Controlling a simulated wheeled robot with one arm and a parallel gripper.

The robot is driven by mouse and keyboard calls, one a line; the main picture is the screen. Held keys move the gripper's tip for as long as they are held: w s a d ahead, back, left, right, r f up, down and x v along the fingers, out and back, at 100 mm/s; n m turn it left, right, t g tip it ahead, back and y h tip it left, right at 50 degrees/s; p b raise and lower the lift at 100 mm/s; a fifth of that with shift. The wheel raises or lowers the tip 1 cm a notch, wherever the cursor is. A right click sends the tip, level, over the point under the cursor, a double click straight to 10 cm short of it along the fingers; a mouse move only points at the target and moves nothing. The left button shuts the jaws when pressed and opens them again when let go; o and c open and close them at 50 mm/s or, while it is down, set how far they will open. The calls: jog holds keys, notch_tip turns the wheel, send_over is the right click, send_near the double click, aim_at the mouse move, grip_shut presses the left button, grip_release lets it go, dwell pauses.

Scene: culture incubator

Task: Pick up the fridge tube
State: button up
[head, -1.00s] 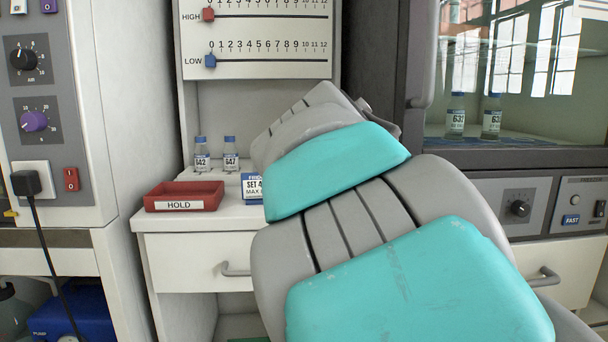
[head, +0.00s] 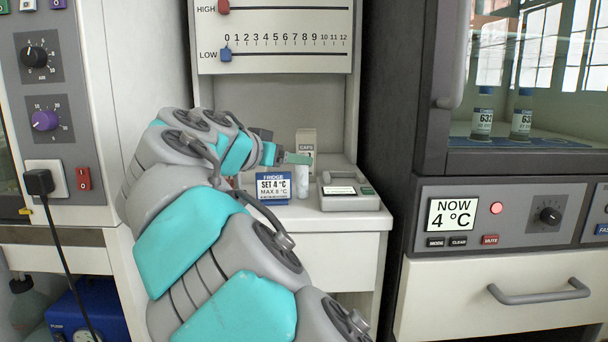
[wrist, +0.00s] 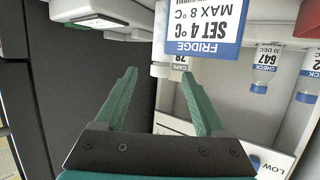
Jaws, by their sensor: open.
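No tube in view is plainly marked as the fridge tube. A vial labelled 647 (wrist: 266,72) and another blue-labelled vial (wrist: 308,78) stand at the right of the wrist view; my arm hides that spot in the head view. Two blue-capped vials, a left one (head: 483,115) and a right one (head: 521,118), stand behind the glass. My gripper (wrist: 162,72) is open, its green fingers apart, and it also shows at the counter's back (head: 297,158). A small white container (head: 301,182) stands by it; a white piece (wrist: 160,69) shows between the fingertips.
A FRIDGE SET 4 °C card (head: 273,188) stands on the counter, close to my fingers in the wrist view (wrist: 205,28). A CAPS box (head: 306,145) and a grey device (head: 345,192) are nearby. The fridge display (head: 454,215) reads NOW 4 °C beside a red light.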

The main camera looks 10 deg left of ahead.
aim_at(302, 176)
jog(key=shift+p+x, duration=0.5)
jog(key=shift+x, duration=2.25)
jog(key=shift+a+r, duration=0.1)
grip_shut()
